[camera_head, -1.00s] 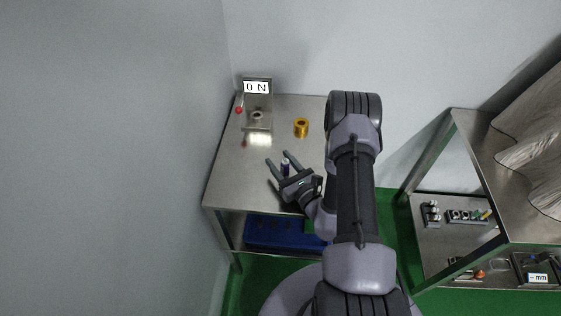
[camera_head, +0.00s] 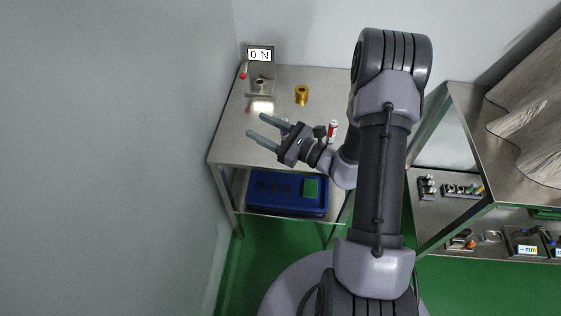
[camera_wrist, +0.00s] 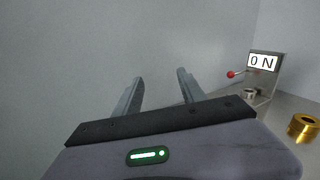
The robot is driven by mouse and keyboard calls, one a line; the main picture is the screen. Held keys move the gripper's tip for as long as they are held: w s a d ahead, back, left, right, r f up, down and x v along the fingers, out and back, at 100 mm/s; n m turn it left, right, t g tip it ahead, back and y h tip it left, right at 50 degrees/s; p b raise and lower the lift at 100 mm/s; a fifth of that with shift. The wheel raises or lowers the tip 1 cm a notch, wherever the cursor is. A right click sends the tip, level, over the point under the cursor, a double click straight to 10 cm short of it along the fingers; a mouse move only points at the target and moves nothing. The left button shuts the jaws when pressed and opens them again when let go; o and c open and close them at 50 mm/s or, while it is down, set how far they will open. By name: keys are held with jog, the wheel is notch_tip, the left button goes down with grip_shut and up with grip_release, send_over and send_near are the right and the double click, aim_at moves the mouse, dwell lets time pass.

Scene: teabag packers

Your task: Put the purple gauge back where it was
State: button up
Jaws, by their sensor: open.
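My gripper (camera_head: 258,126) is open above the metal table (camera_head: 228,145), its fingers pointing left. In the wrist view its fingers (camera_wrist: 160,76) are apart with nothing between them, only grey wall behind. I cannot make out the purple gauge for certain now; a small dark purple-blue piece stood at the fingers in the earlier head view, and the gripper may hide it. A brass ring-shaped part (camera_head: 301,96) stands on the table beyond the gripper, and also shows in the wrist view (camera_wrist: 303,128).
A device with an "ON" display (camera_head: 260,55) and red-knobbed lever stands at the table's back left. A red-and-white item (camera_head: 332,131) is beside my wrist. Below is a blue tray (camera_head: 322,210) with a green block (camera_head: 311,188). Small gauges (camera_head: 462,190) sit on the right rack.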

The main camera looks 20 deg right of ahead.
jog(key=s+a+r+n+g+y, duration=0.2)
jog(key=s+a+r+n+g, duration=0.4)
jog(key=a, duration=0.2)
jog(key=s+a+r+n+g+y, duration=0.2)
jog(key=s+a+r+n+g, duration=0.35)
jog(key=a+n, duration=0.2)
jog(key=s+n+g+h, duration=0.3)
jog(key=s+n+h, duration=0.35)
jog(key=s, duration=0.55)
jog(key=s+d+r+n+t+h, duration=0.1)
jog(key=d+r+n+t+h, duration=0.2)
jog(key=d+r+t+h, duration=0.2)
jog(key=shift+s+d+h, duration=0.35)
jog(key=shift+d+h, duration=0.2)
jog(key=shift+d, duration=0.3)
